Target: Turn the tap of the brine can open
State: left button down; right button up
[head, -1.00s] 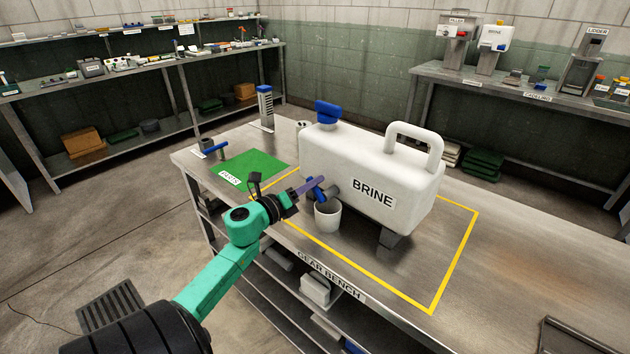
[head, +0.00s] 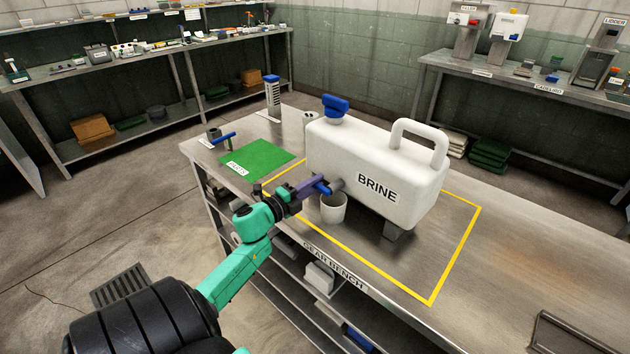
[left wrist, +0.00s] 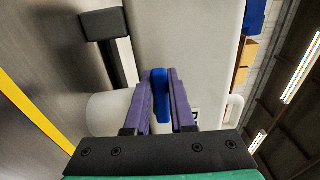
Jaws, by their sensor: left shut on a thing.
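The white brine can (head: 400,178), labelled BRINE, stands on grey feet on the bench inside a yellow outline. Its blue tap handle (head: 322,187) sits at the end of a grey spout low on the can's left end. My left gripper (head: 314,188) is at the tap, its purple fingers shut on the handle. In the left wrist view the blue handle (left wrist: 160,95) lies between the two fingers. A white cup (head: 333,209) stands under the spout; it is partly hidden behind the fingers in the wrist view (left wrist: 105,112). My right gripper is not in view.
A green mat (head: 258,157) labelled PARTS lies left of the can, with a blue-handled tool (head: 222,138) on a stand behind it. A blue cap (head: 336,106) tops the can. The bench's right side (head: 520,240) is largely clear.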

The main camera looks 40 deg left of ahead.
pick_arm(q)
jog(key=shift+f, duration=0.15)
dwell(0.4)
jog(key=c, duration=0.8)
grip_release()
jog(key=shift+o, duration=0.2)
jog(key=shift+s, duration=0.1)
jog(key=s+b, duration=0.1)
jog(key=s, duration=1.3)
jog(key=shift+s+a, duration=0.2)
jog(key=shift+a, duration=0.2)
